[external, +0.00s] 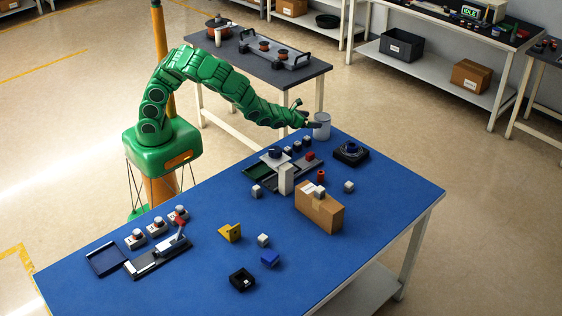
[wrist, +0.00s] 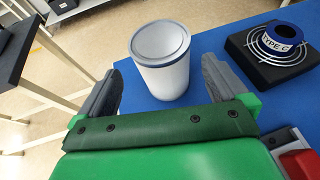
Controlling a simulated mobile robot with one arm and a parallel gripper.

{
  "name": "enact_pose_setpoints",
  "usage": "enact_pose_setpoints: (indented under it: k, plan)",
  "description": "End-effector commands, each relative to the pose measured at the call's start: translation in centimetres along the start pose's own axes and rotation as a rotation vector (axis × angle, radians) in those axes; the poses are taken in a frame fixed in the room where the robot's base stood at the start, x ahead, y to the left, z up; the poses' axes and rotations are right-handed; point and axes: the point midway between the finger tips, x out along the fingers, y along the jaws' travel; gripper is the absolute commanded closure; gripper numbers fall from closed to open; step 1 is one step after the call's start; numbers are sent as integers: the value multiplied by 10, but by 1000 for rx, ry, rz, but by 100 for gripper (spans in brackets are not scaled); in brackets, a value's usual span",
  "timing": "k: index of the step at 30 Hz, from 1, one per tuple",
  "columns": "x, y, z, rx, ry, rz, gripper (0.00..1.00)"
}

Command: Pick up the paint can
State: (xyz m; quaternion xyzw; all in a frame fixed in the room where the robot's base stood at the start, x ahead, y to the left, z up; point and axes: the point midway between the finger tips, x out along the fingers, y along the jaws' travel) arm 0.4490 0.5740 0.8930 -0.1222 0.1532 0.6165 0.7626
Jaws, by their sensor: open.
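The paint can (external: 322,127) is a white-grey cylinder with a lid, standing upright near the far edge of the blue table. In the wrist view the paint can (wrist: 161,62) stands just ahead of my gripper, with a blue-grey band below its lid. My gripper (wrist: 160,88) is open, with one grey finger to the left of the can and one to the right. Nothing is between the fingers at their base. In the external view my gripper (external: 311,117) is beside the can on its left; contact cannot be told.
A black fan-like unit with a blue "TYPE C" ring (wrist: 281,40) stands right of the can. Several small blocks and a green tray (external: 258,172) lie nearer. A cardboard box (external: 320,210) stands on the table. The table's far edge is close behind the can.

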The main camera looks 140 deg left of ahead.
Motion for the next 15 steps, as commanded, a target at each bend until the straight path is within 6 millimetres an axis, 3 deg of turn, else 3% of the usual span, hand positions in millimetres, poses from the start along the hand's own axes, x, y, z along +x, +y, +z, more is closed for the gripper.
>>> enact_pose_setpoints:
  k: [15]
  plan:
    - [28, 0, 0, -3, -1, 1, 0]
